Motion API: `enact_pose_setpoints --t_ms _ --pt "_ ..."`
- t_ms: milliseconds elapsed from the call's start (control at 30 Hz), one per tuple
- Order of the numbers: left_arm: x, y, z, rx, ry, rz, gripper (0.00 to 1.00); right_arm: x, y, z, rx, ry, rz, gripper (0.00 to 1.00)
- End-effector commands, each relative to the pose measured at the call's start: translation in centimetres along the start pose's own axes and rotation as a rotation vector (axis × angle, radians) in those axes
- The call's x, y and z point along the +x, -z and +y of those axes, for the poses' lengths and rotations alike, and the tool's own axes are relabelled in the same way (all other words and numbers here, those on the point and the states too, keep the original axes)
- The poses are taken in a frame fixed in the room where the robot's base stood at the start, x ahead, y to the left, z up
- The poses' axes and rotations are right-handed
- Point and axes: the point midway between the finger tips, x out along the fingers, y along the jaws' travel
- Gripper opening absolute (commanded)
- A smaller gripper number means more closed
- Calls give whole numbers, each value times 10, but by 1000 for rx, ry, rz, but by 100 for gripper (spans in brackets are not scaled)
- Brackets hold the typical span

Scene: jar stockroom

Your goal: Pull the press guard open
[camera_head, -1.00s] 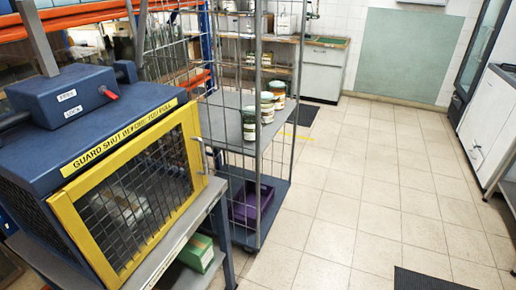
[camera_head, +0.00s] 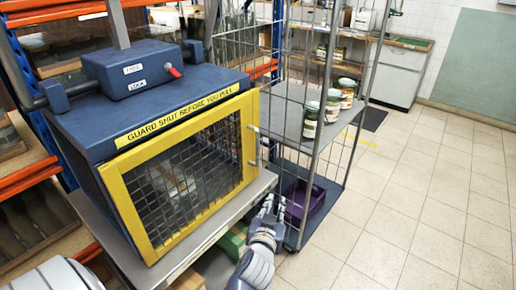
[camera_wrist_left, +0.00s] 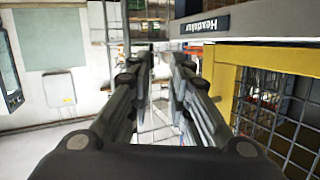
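A small metal handle (camera_head: 256,145) is on the guard's right edge. My left gripper (camera_head: 268,206) is below and slightly right of the handle, apart from it. In the left wrist view its two fingers (camera_wrist_left: 160,62) are spread with nothing between them; the yellow frame (camera_wrist_left: 228,82) is to their right. My right gripper is not in view.
A wire-sided trolley (camera_head: 300,112) with jars on its shelf and a purple crate (camera_head: 304,200) below stands close right of the press. A green box (camera_head: 232,243) lies under the press stand. Tiled floor (camera_head: 430,200) is clear at the right.

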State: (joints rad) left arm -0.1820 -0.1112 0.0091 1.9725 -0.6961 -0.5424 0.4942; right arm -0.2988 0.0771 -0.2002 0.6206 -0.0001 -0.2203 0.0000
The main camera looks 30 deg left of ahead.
Motion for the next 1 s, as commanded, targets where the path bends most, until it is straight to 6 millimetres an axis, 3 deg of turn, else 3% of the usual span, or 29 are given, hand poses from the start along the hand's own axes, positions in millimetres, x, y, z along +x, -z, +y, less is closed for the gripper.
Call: enact_pose_setpoints --t_ms 33,100,200,300,467,800,1000 --pt "-7 33 -15 -31 40 61 18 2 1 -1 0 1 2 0" --pt "-18 69 -35 -65 90 125 18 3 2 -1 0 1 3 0" --pt "-32 102 -55 -101 138 189 18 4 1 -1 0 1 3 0" --pt "-39 119 -66 -118 164 223 18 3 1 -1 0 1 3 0" --pt "-28 129 -72 -121 172 234 18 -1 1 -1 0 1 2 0" --pt "34 143 -83 -119 171 233 18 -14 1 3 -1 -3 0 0" --pt "56 146 -87 -121 170 231 18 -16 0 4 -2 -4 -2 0"
